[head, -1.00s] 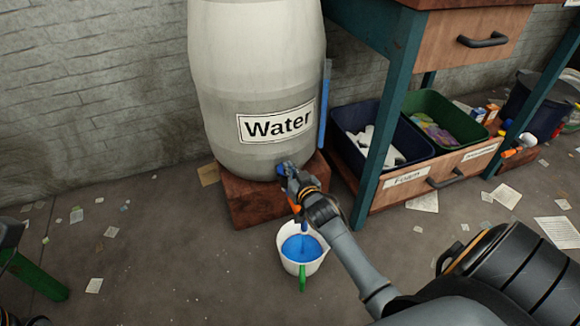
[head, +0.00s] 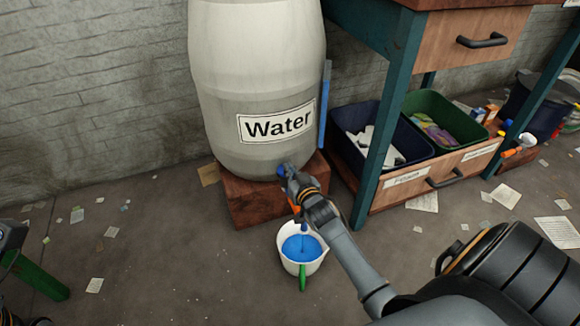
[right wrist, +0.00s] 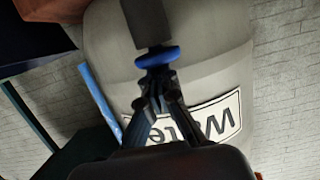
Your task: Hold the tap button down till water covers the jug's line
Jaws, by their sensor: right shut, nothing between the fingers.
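The pale water barrel (head: 258,90) stands on a reddish-brown block and bears a "Water" label. Its blue tap button (head: 283,170) is low on the front; in the right wrist view a round blue part (right wrist: 157,57) shows at my fingertips. My right gripper (head: 288,176) is shut and empty, with its tips against the tap. The white jug (head: 287,262) with a green handle (head: 302,280) stands on the floor below. A thin blue stream falls into it, and blue water (head: 301,247) fills much of it. The jug's line cannot be made out. My left gripper is not clearly in view.
A workbench with teal legs (head: 380,130) stands to the right. Below it are a dark blue bin (head: 345,160), a green bin (head: 418,105) and a wooden drawer (head: 415,190). Paper scraps litter the floor. The floor left of the jug is mostly clear.

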